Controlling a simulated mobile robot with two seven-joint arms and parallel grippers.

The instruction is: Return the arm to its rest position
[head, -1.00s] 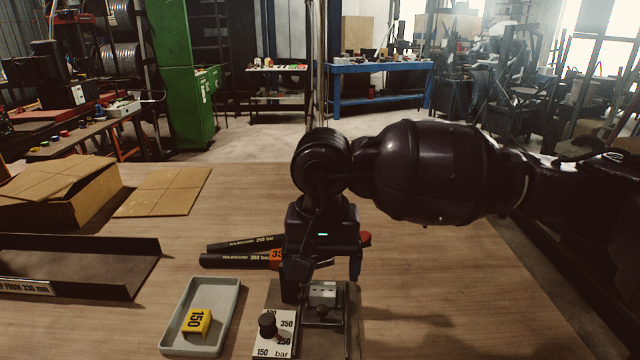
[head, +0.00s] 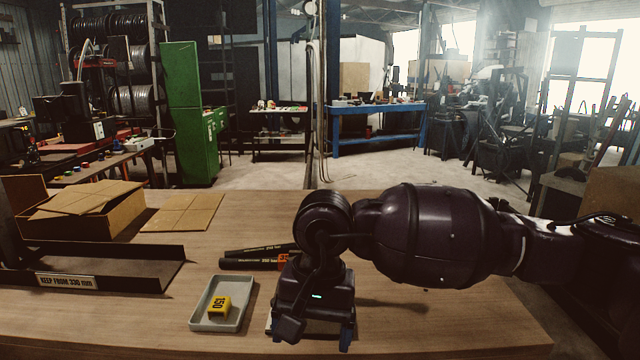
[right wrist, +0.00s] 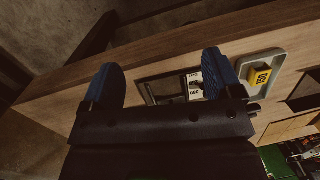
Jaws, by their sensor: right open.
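My right arm reaches in from the right in the head view. Its gripper (head: 310,332) points down over the near part of the wooden bench, in front of the crimper, and hides most of it. In the right wrist view the two blue fingers (right wrist: 160,85) are wide apart with nothing between them. Beyond them lie a dark metal device (right wrist: 165,88) and a white dial plate (right wrist: 194,84) on the bench. My left gripper is not in view.
A grey tray (head: 207,324) with a yellow 150 block (head: 219,306) stands left of the gripper. Black hoses (head: 250,264) lie behind it. A dark channel (head: 130,281) and a cardboard box (head: 112,222) are at the left. The bench (head: 450,325) at right is clear.

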